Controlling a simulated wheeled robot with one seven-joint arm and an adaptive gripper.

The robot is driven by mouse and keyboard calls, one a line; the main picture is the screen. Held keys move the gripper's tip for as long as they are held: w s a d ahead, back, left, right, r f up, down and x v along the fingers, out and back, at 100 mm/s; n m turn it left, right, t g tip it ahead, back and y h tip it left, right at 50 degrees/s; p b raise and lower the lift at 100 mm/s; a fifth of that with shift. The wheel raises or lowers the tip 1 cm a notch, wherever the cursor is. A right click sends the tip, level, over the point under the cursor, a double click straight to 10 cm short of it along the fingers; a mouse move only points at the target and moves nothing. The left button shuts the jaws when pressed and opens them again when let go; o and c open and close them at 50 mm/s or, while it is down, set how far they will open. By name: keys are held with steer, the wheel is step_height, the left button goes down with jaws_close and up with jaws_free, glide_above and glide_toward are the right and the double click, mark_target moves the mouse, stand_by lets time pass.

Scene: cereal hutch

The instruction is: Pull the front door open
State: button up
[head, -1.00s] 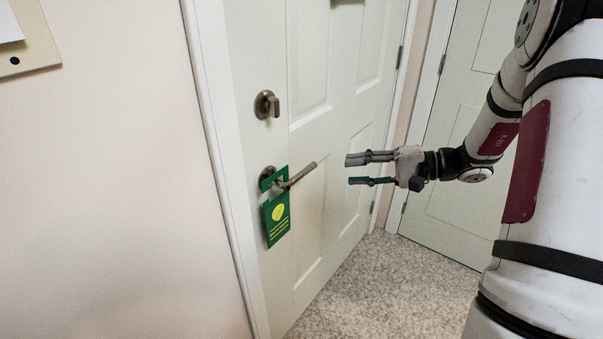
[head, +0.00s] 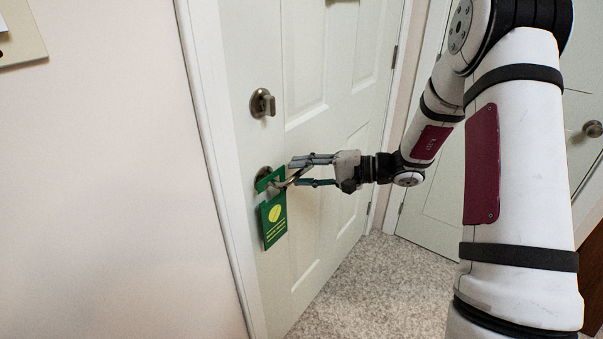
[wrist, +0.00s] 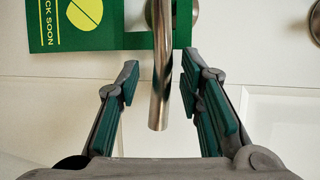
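The front door (head: 345,120) is a pale panelled door standing shut in its white frame. Its metal lever handle (wrist: 160,75) points toward my gripper in the wrist view, and a green hanger tag (head: 273,218) hangs from it. My gripper (head: 293,173) is at the handle in the head view. In the wrist view my gripper (wrist: 158,90) is open, with the lever's free end between its two fingers and a gap on each side. In the head view the fingers partly hide the lever.
A metal deadbolt knob (head: 263,103) sits on the door above the handle. Another pale door (head: 436,200) is at the right. The speckled floor (head: 350,285) in front of the door is clear.

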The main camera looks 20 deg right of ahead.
steer(key=shift+w+a, duration=0.15)
steer(key=shift+a, duration=0.1)
jaws_close()
